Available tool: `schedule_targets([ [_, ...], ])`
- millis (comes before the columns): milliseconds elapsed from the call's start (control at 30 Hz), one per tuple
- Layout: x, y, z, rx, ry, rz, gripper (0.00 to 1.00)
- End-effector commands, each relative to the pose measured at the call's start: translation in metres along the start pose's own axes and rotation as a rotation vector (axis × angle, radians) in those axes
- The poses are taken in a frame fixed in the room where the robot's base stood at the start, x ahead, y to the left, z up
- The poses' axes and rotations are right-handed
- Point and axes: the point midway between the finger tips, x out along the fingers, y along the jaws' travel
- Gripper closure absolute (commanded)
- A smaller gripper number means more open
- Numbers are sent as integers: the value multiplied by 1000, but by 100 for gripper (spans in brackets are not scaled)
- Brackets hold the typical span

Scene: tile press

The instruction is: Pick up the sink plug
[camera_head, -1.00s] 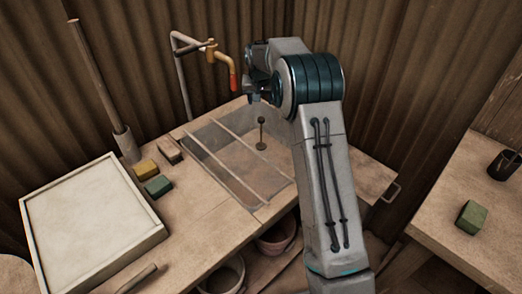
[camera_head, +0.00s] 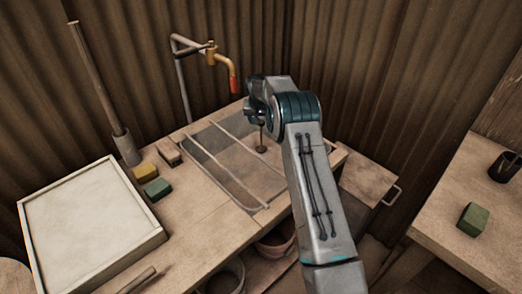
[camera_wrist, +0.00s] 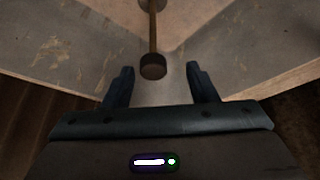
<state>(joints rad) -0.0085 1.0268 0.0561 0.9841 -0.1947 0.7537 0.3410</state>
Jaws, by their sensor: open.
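The sink plug (camera_head: 261,149) stands upright in the sink basin (camera_head: 229,148), a thin rod on a round dark base. In the head view its upper end is hidden by my gripper. In the wrist view the plug's dark round knob (camera_wrist: 153,66) faces the camera, with the brownish rod running away behind it toward the top edge. My gripper (camera_wrist: 160,72) is open, and the knob shows between its two fingertips, a little nearer the left one. I see no contact; the depth between knob and fingertips is hard to tell.
Two thin rails (camera_head: 229,174) cross the sink. A yellow block (camera_head: 145,171), a green block (camera_head: 157,187) and a white-topped tray (camera_head: 90,222) lie to the left. Corrugated walls close off the back.

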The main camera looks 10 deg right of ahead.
Motion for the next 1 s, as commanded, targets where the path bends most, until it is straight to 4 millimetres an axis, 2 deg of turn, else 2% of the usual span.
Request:
schedule_targets([
  [133,25,8,6,2,-6,2,48],
  [300,42,7,5,0,-2,1,48],
  [633,47,7,5,0,-2,1,48],
  [800,47,7,5,0,-2,1,95],
  [833,47,7,5,0,-2,1,100],
  [1000,46,7,4,0,-1,1,100],
])
